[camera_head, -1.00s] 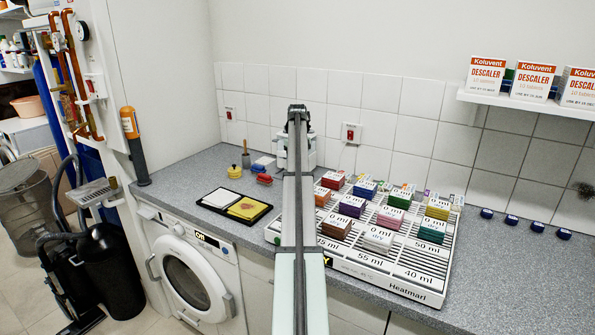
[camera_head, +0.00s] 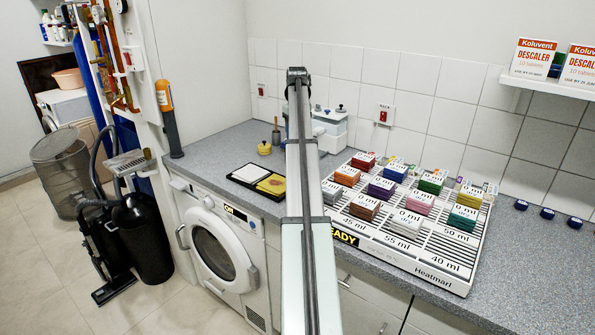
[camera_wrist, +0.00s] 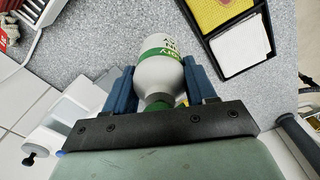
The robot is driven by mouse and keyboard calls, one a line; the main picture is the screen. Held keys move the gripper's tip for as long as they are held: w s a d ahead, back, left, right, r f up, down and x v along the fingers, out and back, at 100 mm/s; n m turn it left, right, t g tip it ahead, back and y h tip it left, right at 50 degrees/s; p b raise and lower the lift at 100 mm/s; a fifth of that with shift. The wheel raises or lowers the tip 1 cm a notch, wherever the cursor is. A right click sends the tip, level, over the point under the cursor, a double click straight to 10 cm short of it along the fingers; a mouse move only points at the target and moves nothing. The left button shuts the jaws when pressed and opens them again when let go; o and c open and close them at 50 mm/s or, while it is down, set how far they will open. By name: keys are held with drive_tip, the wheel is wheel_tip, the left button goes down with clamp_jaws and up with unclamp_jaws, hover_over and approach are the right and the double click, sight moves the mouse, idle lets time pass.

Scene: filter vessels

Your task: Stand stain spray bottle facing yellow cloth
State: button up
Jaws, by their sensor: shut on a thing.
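My gripper (camera_wrist: 160,78) shows in the wrist view, its blue fingers closed on both sides of a bottle. The bottle (camera_wrist: 158,68) is white with a green band and dark lettering, partly cut off by the gripper's black bar. I cannot tell whether its base touches the counter. The yellow cloth (camera_head: 272,184) lies in the right part of a black tray (camera_head: 262,194) on the counter in the head view. The cloth (camera_wrist: 215,10) also shows at the top of the wrist view, right of the bottle. In the head view my arm hides the gripper and bottle.
A white cloth (camera_head: 249,173) shares the tray. A yellow round pot (camera_head: 264,149) stands behind it. A white rack (camera_head: 440,280) with coloured boxes fills the counter to the right. A white appliance (camera_head: 333,130) is at the wall. Grey counter is bare left of the tray.

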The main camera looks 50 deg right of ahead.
drive_tip(key=shift+f, duration=4.9)
drive_tip(key=shift+f, duration=0.15)
drive_tip(key=o, duration=1.2)
drive_tip(key=shift+o, duration=0.2)
wheel_tip(320, 180, up, 12)
drive_tip(key=shift+r, duration=0.15)
